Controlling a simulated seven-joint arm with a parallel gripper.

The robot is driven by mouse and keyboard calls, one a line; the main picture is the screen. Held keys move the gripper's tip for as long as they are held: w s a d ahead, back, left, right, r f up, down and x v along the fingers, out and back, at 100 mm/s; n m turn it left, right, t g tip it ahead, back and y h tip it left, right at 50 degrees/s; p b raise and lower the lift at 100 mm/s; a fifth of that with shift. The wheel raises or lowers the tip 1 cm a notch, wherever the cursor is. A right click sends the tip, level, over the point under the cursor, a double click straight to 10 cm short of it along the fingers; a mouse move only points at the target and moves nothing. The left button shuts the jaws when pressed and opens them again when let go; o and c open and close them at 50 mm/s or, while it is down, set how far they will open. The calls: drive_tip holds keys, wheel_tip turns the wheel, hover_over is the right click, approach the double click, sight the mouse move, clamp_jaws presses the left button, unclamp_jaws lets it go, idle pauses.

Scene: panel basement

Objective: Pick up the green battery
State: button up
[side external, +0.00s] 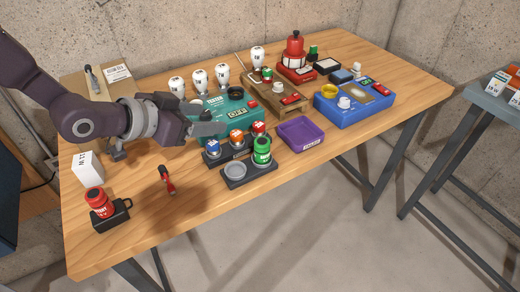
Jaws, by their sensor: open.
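The green battery (262,151) is a green cylinder with a pale label band. It stands upright at the right end of a dark holder (238,182) near the table's front edge; the holder's left round socket (234,170) is empty. My gripper (212,126) is open and empty, reaching in from the left. It appears above the table in front of the teal tester box (237,102), to the left of and behind the green battery, apart from it. One grey finger shows clearly; the other is hard to make out.
A rack holds blue (213,147), orange (236,137) and red (258,129) batteries just behind the green one. A purple tray (301,133) is to its right. The table's front right is clear.

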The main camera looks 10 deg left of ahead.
sight(255, 147)
drive_tip(key=d+f+h, duration=0.1)
drive_tip(key=d+f, duration=0.2)
drive_tip(key=d+f+m+h, duration=0.1)
drive_tip(key=d+f, duration=0.2)
drive_tip(key=f, duration=0.1)
drive_tip(key=shift+s+d+f+h, duration=0.1)
drive_tip(key=shift+d+f+h, duration=0.05)
drive_tip(key=shift+d+h, duration=0.25)
drive_tip(key=x, duration=0.7)
drive_tip(key=shift+s+d, duration=0.1)
drive_tip(key=shift+d, duration=0.25)
drive_tip(key=shift+r, duration=0.3)
clamp_jaws()
